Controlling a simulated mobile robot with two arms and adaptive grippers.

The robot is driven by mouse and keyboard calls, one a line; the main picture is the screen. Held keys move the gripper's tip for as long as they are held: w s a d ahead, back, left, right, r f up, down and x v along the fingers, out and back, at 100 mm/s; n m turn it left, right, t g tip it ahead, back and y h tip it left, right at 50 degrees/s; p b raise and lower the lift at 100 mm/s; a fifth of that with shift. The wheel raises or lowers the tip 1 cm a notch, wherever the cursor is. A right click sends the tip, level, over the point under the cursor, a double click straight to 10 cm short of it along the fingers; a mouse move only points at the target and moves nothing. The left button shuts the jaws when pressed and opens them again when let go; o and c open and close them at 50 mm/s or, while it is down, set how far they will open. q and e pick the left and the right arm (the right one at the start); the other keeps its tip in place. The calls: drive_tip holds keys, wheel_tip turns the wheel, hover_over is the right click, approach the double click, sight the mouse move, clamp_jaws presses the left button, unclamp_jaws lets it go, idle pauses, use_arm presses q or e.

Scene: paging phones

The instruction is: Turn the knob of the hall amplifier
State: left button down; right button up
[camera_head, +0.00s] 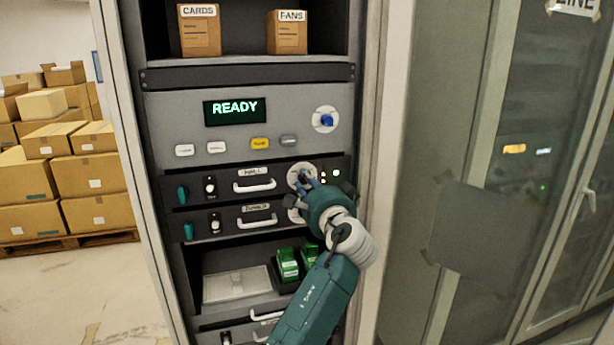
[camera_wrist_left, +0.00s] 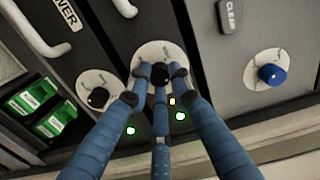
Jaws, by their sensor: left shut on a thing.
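Two black amplifier units sit one above the other in the rack; their labels are too blurred to read surely. The upper unit (camera_head: 222,187) has a black knob on a white dial (camera_head: 301,171). In the left wrist view the knob (camera_wrist_left: 161,72) is between the fingertips of my left gripper (camera_wrist_left: 160,80), which is shut on it. The fingers hide part of the knob and its dial marks. The lower unit's knob (camera_wrist_left: 98,97) is free beside the fingers. My right gripper is not in view.
Above is a grey panel with a READY display (camera_head: 235,110) and a blue knob (camera_head: 326,120). White handles (camera_head: 255,186) stick out from the units. Green blocks (camera_head: 287,263) stand on the shelf below. A cabinet door (camera_head: 470,130) is at the right.

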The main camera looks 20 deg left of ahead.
use_arm(q)
drive_tip(key=shift+r+m+p, duration=0.4)
drive_tip(key=shift+m+p, duration=0.05)
drive_tip(key=shift+m, duration=0.35)
drive_tip(key=c, duration=1.6)
unclamp_jaws()
drive_tip(key=shift+a+f, duration=0.1)
drive_tip(key=shift+f, duration=0.05)
drive_tip(key=shift+o, duration=0.2)
drive_tip(key=v, duration=1.1)
drive_tip(key=shift+s+d+f, duration=0.2)
drive_tip(key=shift+s+d, duration=0.05)
drive_tip(key=shift+d, duration=0.05)
drive_tip(key=shift+f, duration=0.1)
